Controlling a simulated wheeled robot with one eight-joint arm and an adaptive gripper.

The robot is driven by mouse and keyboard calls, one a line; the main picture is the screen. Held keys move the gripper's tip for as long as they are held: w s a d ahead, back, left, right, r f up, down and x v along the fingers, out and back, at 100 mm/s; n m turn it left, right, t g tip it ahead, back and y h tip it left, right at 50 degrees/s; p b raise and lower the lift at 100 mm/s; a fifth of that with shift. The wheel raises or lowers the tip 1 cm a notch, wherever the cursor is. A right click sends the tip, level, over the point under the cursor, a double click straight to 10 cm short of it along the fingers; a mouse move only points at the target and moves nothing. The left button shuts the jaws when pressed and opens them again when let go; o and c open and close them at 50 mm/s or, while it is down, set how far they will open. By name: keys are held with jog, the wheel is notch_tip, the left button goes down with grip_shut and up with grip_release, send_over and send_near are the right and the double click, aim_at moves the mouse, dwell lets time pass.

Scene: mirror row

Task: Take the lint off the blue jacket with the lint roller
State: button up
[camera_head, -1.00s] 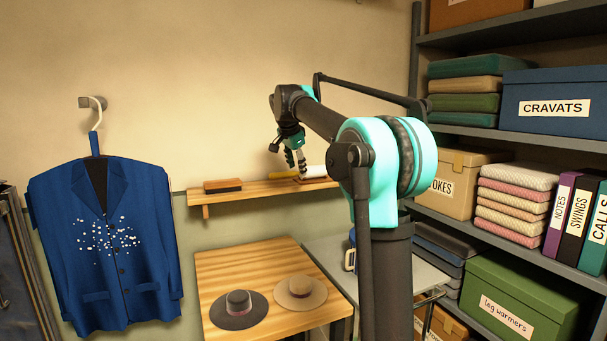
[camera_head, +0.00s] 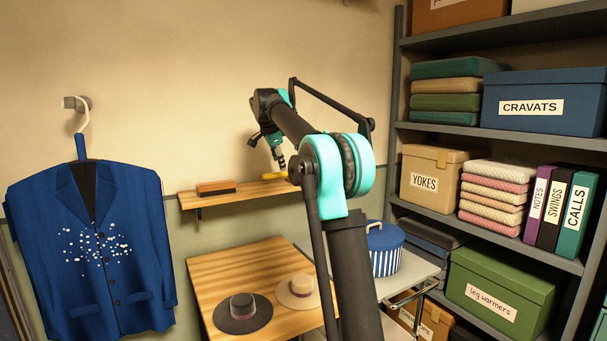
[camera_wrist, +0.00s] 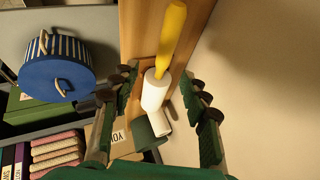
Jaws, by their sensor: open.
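The blue jacket (camera_head: 95,245) hangs from a hook on the wall at the left, with many white lint specks across its chest. The lint roller lies on the wooden wall shelf (camera_head: 236,197). Its yellow handle (camera_head: 272,175) shows by my gripper in the head view. In the wrist view its yellow handle (camera_wrist: 172,35) points up and its white roll (camera_wrist: 155,90) lies between my fingers. My gripper (camera_wrist: 163,85) is open around the roll, with gaps at both sides; contact is not visible. In the head view my gripper (camera_head: 281,160) is just above the shelf.
A brown brush (camera_head: 216,187) lies on the shelf's left part. A dark hat (camera_head: 243,312) and a tan hat (camera_head: 299,290) rest on the wooden table (camera_head: 235,265). A striped blue-lidded box (camera_head: 384,250) stands at right, before the loaded grey rack (camera_head: 480,137).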

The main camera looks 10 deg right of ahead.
aim_at(280, 173)
jog(key=shift+x, duration=1.15)
jog(key=shift+a+x, duration=0.2)
jog(key=shift+x, duration=1.1)
jog(key=shift+a+x, duration=0.2)
jog(key=shift+x, duration=1.1)
jog(key=shift+w, duration=0.2)
jog(key=shift+c, duration=0.5)
grip_shut()
